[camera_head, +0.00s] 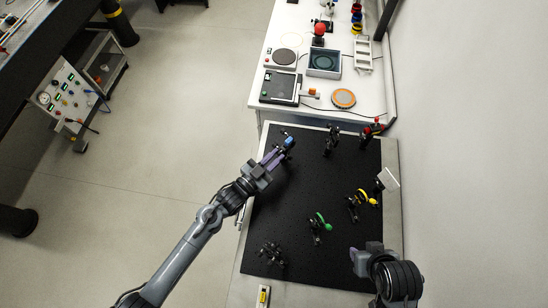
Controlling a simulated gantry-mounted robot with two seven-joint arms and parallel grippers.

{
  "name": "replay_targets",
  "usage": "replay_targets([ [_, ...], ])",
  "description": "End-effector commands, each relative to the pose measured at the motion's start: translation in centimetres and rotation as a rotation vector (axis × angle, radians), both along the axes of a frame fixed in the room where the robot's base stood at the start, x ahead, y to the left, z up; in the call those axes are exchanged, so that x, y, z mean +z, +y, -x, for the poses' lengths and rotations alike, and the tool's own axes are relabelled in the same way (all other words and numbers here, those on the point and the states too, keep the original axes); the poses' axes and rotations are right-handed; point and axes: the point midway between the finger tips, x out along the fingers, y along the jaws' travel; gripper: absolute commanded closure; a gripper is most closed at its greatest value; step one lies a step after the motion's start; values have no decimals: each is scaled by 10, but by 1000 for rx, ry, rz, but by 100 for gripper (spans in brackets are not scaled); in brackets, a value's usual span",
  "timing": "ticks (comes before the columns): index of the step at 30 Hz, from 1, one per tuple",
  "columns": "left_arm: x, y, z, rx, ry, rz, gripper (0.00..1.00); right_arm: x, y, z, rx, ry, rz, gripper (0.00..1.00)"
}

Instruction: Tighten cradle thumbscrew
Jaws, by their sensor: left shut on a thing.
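My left gripper (280,153) reaches in over the upper left part of the black breadboard (300,195). Its fingers are shut on a small blue part (289,141), which looks like the knob of a dark mount. The fingers and the small size hide most of that mount, and I cannot make out a cradle or the screw's thread. My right gripper (358,260) is at the lower right of the board, seen from above. Its fingertips are too unclear to tell their opening, and nothing shows in them.
Dark mounts stand on the board, with a green part (322,220), a yellow part (367,197) and a red part (374,128). Another black mount (331,140) stands near the back edge. A white bench (270,92) with instruments lies behind. The board's middle left is clear.

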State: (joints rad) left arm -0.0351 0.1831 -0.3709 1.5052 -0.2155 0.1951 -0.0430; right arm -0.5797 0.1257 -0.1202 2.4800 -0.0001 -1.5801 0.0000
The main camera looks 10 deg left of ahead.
Motion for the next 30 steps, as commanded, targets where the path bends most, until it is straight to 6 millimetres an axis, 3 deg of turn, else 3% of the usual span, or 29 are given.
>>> replay_targets([
  [30,0,0,0,-1,-516,-758,100,-20,1,0,-4,1,-4,57],
])
